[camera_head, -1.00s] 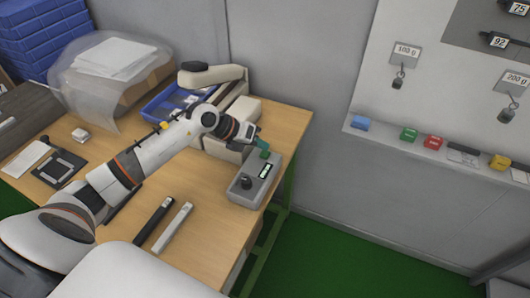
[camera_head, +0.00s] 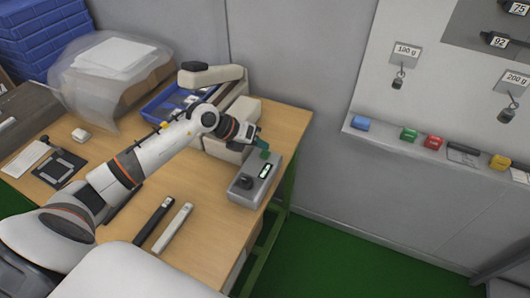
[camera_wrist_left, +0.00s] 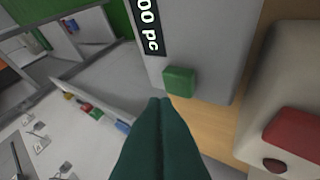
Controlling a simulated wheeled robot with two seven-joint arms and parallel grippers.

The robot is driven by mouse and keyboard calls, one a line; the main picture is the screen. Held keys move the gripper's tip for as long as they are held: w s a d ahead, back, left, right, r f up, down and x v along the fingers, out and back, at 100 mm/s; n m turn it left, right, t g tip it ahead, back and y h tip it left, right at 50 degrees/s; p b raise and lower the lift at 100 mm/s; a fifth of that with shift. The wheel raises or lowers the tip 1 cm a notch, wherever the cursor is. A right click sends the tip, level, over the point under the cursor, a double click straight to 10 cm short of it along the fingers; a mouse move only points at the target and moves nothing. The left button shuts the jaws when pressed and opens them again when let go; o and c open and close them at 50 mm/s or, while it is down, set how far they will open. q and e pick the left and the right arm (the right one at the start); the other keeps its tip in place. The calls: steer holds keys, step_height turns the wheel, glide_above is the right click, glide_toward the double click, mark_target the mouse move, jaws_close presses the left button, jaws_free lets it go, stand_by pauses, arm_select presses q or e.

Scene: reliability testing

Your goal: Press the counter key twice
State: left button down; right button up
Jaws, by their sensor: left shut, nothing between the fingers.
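The counter (camera_head: 244,196) is a grey box at the right edge of the wooden desk, with a black knob and a lit display (camera_head: 265,171). In the left wrist view the display (camera_wrist_left: 149,22) partly shows and reads "00 pc". My left gripper (camera_wrist_left: 160,101) has dark green fingers, shut and empty, with tips close beside the key. I cannot tell whether they touch it. My right gripper is not in view.
A beige device (camera_head: 222,147) with a red part (camera_wrist_left: 293,138) stands close beside the counter. A blue tray (camera_head: 167,106) lies behind my arm. Two bars, one black (camera_head: 154,223) and one pale (camera_head: 172,227), lie on the desk front. A wall shelf (camera_head: 390,134) is at right.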

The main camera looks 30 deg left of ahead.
mark_target(260, 154)
arm_select(q)
steer(key=shift+f, duration=0.15)
steer(key=shift+f+b, duration=0.3)
steer(key=shift+f+b, duration=0.3)
steer(key=shift+f, duration=0.2)
stand_by(0.6)
steer(key=shift+r, duration=0.15)
steer(key=shift+r+p, duration=0.8)
step_height(260, 154, up, 5)
steer(key=p, duration=0.4)
stand_by(0.4)
